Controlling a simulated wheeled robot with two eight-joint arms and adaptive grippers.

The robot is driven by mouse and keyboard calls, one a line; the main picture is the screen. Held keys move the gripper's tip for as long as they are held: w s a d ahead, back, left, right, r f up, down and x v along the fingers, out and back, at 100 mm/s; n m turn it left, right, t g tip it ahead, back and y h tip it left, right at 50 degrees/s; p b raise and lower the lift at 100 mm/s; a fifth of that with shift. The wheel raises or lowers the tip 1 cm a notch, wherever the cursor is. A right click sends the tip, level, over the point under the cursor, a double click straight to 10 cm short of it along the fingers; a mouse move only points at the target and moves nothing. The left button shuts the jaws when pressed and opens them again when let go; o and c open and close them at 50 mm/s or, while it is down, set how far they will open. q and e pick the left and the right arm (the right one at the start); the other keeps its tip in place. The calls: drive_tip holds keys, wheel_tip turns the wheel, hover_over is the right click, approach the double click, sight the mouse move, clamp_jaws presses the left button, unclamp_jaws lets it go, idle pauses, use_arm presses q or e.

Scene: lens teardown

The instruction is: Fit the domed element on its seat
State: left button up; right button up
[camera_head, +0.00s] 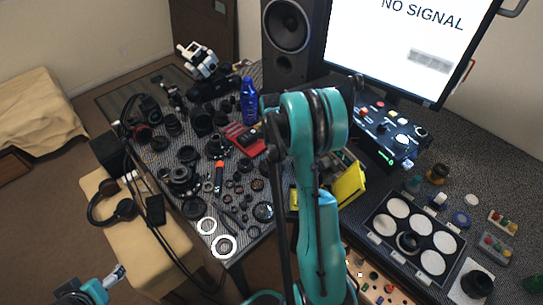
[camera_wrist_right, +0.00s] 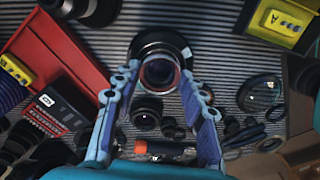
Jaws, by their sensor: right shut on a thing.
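In the right wrist view, my right gripper (camera_wrist_right: 158,76) is shut on a round clear glass element (camera_wrist_right: 160,72) with a thin reddish rim, which looks like the domed element. A larger black ring-shaped lens part (camera_wrist_right: 150,42) shows directly behind the glass. I cannot tell whether the glass touches it, or whether this part is the seat. In the head view, my right arm covers the right gripper and the glass. My left gripper (camera_head: 115,273) is at the lower left, away from the table; its fingers are too small to read.
Several black lens parts lie on the striped table (camera_head: 240,215), with two white rings (camera_head: 222,246) near its front edge. A blue bottle (camera_head: 249,103), red tray (camera_head: 243,138) and yellow bin (camera_head: 349,184) stand close by. A tray of white discs (camera_head: 372,240) is at right.

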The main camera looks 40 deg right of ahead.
idle(0.4)
drive_tip(key=o, duration=1.5)
drive_tip(key=shift+o, duration=0.2)
drive_tip(key=shift+r, duration=0.1)
drive_tip(key=shift+r+p, duration=2.2)
drive_tip(key=shift+r, duration=1.25)
